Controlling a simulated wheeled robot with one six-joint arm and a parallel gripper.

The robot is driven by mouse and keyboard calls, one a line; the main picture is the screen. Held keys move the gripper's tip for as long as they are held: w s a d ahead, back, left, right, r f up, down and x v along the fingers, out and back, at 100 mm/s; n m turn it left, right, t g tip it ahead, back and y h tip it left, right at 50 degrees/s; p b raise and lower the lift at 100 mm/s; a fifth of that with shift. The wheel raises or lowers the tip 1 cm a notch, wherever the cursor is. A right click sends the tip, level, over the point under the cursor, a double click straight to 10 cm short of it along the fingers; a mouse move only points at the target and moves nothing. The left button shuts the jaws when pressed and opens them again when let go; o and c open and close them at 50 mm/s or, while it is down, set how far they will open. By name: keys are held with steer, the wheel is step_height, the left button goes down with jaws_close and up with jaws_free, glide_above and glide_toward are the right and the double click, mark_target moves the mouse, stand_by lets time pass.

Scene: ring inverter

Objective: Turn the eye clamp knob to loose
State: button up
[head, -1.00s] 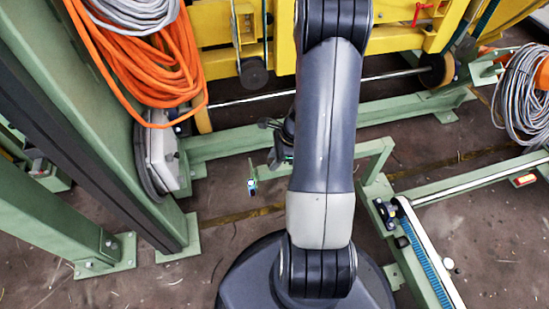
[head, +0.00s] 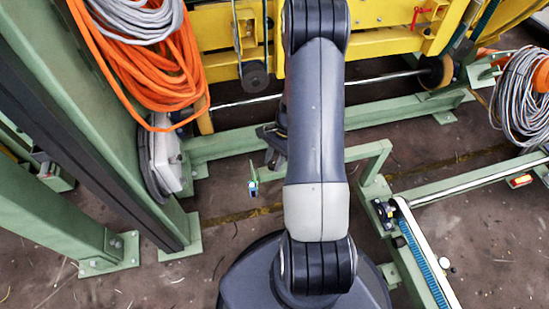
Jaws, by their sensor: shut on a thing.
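My gripper (head: 273,152) shows only in part as a dark shape at the left edge of my arm, low over the green frame. Its fingers look closed, and the arm covers much of it. The eye clamp knob cannot be made out, as it is hidden at the gripper. Which way the knob is turned cannot be told. A small sensor eye (head: 252,188) with a blue spot and a thin green bracket shows just below and left of the gripper.
A green frame beam (head: 225,143) runs behind the gripper. Orange cable (head: 150,55) hangs at the upper left beside a green post (head: 95,120). Yellow machine framing (head: 390,42) is at the back. A blue-toothed rail (head: 428,265) lies at the lower right.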

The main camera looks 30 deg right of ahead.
steer(key=n, duration=0.2)
steer(key=n+g, duration=0.1)
steer(key=n, duration=0.1)
steer(key=shift+w+n+g+h+p, duration=0.15)
steer(key=shift+n+g+h+p, duration=0.15)
steer(key=shift+h+p, duration=0.1)
steer(key=n+h, duration=0.1)
steer(key=n, duration=0.2)
steer(key=shift+w+a+n+g, duration=0.1)
steer(key=shift+a+n+g, duration=0.05)
steer(key=shift+n+g, duration=0.25)
steer(key=n+h, duration=0.1)
steer(key=n, duration=0.3)
steer(key=shift+a+g+p, duration=0.15)
steer(key=shift+g+p, duration=0.2)
steer(key=shift+g, duration=0.05)
steer(key=shift+a+n+h, duration=0.1)
steer(key=shift+n+h, duration=0.8)
steer(key=shift+n, duration=0.8)
steer(key=o, duration=1)
steer(key=p+v, duration=0.2)
steer(key=v, duration=0.9)
steer(key=shift+f, duration=0.1)
